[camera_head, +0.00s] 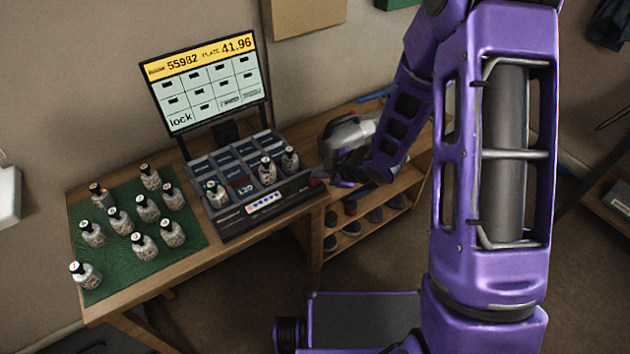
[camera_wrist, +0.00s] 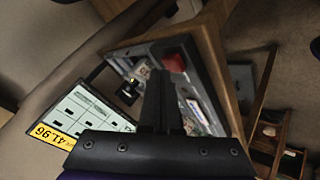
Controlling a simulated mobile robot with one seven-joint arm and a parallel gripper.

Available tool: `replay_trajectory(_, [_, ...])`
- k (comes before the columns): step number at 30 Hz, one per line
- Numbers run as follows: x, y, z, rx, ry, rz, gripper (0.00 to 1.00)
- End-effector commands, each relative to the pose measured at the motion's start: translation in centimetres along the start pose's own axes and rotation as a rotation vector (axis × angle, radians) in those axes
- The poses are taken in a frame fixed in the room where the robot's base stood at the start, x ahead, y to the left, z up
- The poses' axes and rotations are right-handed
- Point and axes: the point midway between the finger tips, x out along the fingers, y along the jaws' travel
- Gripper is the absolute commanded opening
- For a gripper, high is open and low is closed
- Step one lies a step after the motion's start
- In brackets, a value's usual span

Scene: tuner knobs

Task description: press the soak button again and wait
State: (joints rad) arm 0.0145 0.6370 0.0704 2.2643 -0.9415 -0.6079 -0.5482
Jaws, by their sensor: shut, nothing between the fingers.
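The dark rack (camera_head: 262,204) stands at the right end of the table, with bottles in several of its compartments. The rack also shows in the wrist view (camera_wrist: 143,51). My gripper (camera_head: 321,173) is at the rack's right end, its fingers shut and empty. In the wrist view the shut fingers (camera_wrist: 161,78) point toward a small red piece (camera_wrist: 174,63) on the rack. This may be the soak button; I cannot read a label, and the fingers partly cover that area. I cannot tell whether the fingertips touch it.
A screen (camera_head: 207,85) behind the rack reads 55982 and 41.96, with a grid of tiles and the word "lock". Several bottles (camera_head: 146,209) stand on a green mat (camera_head: 108,274) to the left. A low wooden shelf (camera_head: 397,196) stands right of the table (camera_head: 182,262).

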Motion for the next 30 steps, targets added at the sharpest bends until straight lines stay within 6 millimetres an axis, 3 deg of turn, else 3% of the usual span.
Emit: replay_trajectory(30, [0.62, -0.45, 0.46, 0.0, 0.0, 0.0, 0.0])
